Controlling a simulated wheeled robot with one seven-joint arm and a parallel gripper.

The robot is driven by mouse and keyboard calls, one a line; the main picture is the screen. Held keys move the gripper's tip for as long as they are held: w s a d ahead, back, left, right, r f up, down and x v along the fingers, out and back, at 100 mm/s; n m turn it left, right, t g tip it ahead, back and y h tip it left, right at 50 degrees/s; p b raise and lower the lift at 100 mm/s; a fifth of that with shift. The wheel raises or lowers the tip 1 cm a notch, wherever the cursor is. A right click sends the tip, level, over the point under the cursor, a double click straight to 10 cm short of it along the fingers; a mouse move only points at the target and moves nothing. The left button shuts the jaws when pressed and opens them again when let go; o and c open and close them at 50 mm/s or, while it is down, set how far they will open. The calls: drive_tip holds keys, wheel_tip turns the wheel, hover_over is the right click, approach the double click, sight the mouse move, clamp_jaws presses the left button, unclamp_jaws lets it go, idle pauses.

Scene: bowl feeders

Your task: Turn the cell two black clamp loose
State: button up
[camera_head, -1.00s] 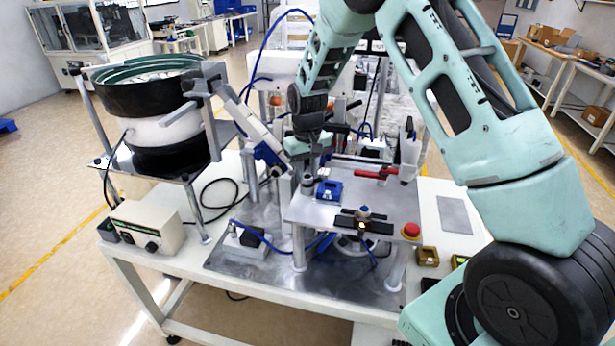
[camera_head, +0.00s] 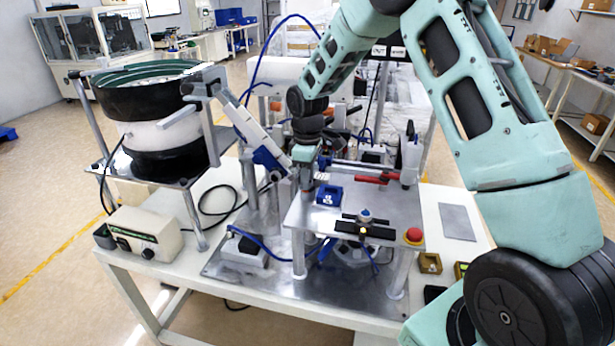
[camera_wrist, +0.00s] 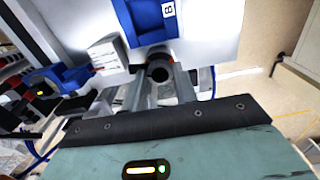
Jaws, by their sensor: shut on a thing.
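My gripper (camera_head: 307,184) points down at the left edge of the raised metal plate (camera_head: 395,208), beside a blue block (camera_head: 328,193). In the wrist view my gripper (camera_wrist: 163,82) has its two grey fingers closed around a dark round part, which I take for the black clamp (camera_wrist: 160,71). Most of the clamp is hidden by the fingers, so its turn angle cannot be told. The blue block (camera_wrist: 150,22), with a white label, is just beyond the fingertips in the wrist view.
A red-handled clamp (camera_head: 370,179) lies behind the plate's middle. A black bar (camera_head: 364,231) and a red button (camera_head: 413,235) are at its front. The inclined feeder track (camera_head: 250,130) and the bowl feeder (camera_head: 155,110) stand close on the left.

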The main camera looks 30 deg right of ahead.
drive_tip(key=shift+r+n, duration=0.1)
drive_tip(key=shift+n, duration=0.5)
drive_tip(key=o, duration=1)
drive_tip(key=shift+c, duration=0.2)
wheel_tip(320, 180, up, 17)
drive_tip(key=b, duration=0.4)
drive_tip(key=shift+r, duration=0.2)
